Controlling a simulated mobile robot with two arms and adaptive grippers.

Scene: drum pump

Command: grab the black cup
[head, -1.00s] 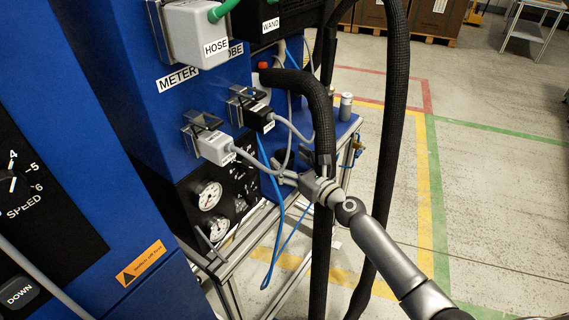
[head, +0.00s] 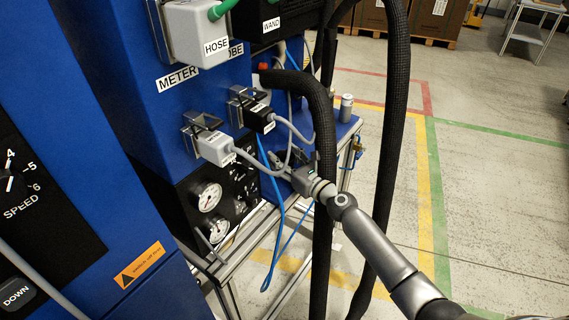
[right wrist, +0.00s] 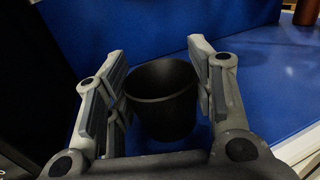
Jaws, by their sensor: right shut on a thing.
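The black cup (right wrist: 163,98) is upright in the right wrist view, on or just above a blue surface (right wrist: 140,33). My right gripper (right wrist: 160,85) has one finger on each side of the cup and is shut on it. In the head view my right gripper (head: 277,163) reaches in beside the blue machine, partly behind a thick black hose (head: 326,190). I cannot make out the cup in the head view. My left gripper is not in view.
Blue cables (head: 276,220) and grey plug leads hang close to my right gripper. A second black hose (head: 392,130) hangs to the right. A grey can (head: 346,108) stands on the blue shelf. Gauges (head: 209,197) sit on the machine's front. Open floor lies to the right.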

